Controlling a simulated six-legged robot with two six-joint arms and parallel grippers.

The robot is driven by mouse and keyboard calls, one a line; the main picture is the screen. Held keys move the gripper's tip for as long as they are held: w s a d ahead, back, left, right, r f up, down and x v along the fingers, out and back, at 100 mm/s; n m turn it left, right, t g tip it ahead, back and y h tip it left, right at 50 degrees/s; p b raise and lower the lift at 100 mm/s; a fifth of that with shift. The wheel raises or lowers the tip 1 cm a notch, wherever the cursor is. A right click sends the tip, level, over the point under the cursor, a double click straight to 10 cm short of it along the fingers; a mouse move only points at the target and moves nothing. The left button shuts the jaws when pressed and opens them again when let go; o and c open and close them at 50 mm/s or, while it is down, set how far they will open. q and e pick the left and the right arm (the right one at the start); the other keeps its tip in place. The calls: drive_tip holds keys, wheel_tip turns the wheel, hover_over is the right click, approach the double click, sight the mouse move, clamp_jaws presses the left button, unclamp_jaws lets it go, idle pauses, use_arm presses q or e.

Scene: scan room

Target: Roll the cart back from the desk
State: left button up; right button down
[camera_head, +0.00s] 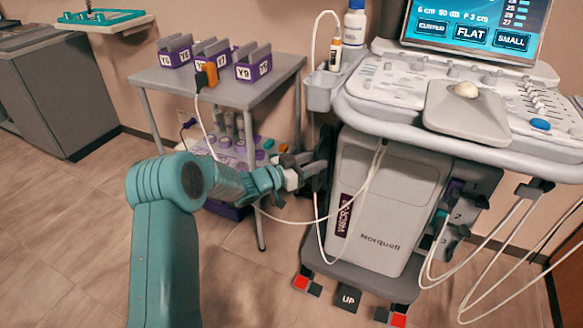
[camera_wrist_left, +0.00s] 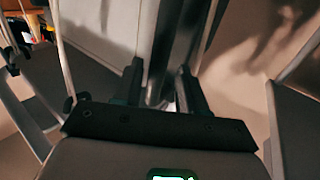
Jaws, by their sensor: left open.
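The cart (camera_head: 385,205) is a pale grey ultrasound machine marked Norquell, upright on a dark base at the right of the head view. My left gripper (camera_head: 308,170) is at the cart's left side, beside a dark upright part (camera_head: 326,150). In the left wrist view, its two dark fingers (camera_wrist_left: 160,88) are open, with a grey upright bar (camera_wrist_left: 166,50) between or just beyond them. I cannot tell whether they touch it. A grey table (camera_head: 225,85), possibly the desk, stands left of the cart. My right gripper is out of view.
Several purple blocks (camera_head: 253,65) stand on the grey table, with bottles on its lower shelf. White cables (camera_head: 322,235) loop around the cart. A grey cabinet (camera_head: 70,95) stands far left. Tiled floor (camera_head: 60,225) is clear at the lower left.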

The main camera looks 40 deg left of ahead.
use_arm(q)
drive_tip(key=p+v, duration=0.3)
drive_tip(key=v, duration=1.2)
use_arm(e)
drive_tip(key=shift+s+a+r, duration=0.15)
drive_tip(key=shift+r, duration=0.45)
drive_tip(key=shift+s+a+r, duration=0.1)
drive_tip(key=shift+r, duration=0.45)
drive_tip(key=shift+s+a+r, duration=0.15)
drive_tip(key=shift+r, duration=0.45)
use_arm(q)
drive_tip(key=shift+d+r, duration=0.1)
